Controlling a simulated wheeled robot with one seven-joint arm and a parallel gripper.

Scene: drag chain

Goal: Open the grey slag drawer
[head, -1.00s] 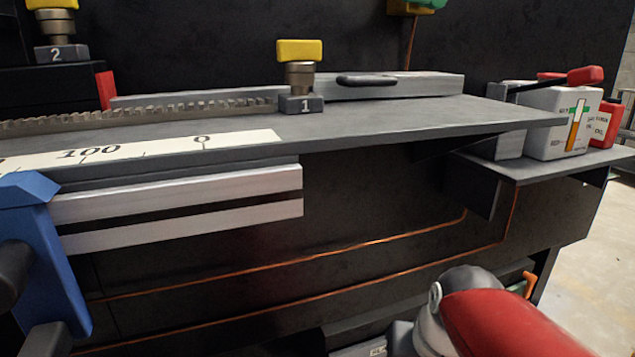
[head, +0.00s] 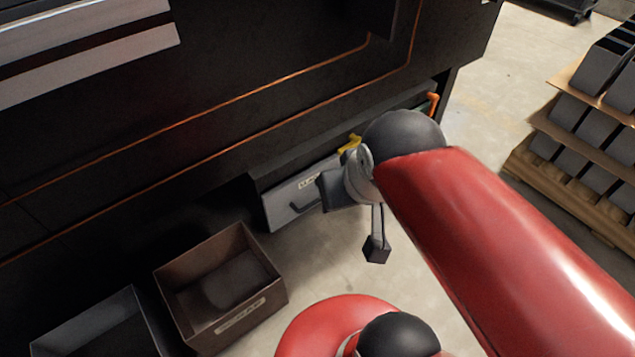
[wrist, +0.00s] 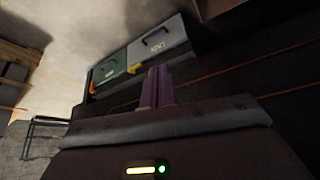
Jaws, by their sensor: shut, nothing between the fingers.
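The grey drawer (head: 292,202) sits low under the dark bench, with a dark bar handle (head: 308,204) and a pale label too small to read surely. Its front looks shut. My wrist covers its right end in the head view. In the wrist view the grey drawer (wrist: 170,50) is beside a green drawer (wrist: 110,68), its handle (wrist: 156,41) clear of my fingers. My gripper (wrist: 157,72) is shut and empty, its purple fingers together. The tips overlap the drawer's near edge in the picture; I cannot tell the gap. The head view mostly hides the fingers.
A yellow latch (head: 349,143) and an orange latch (head: 433,103) stick out at the drawers. A brown open box (head: 270,300) and a grey open bin (head: 128,310) stand on the floor at left. Stacked blocks on a pallet (head: 585,115) stand right. Floor before the drawer looks clear.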

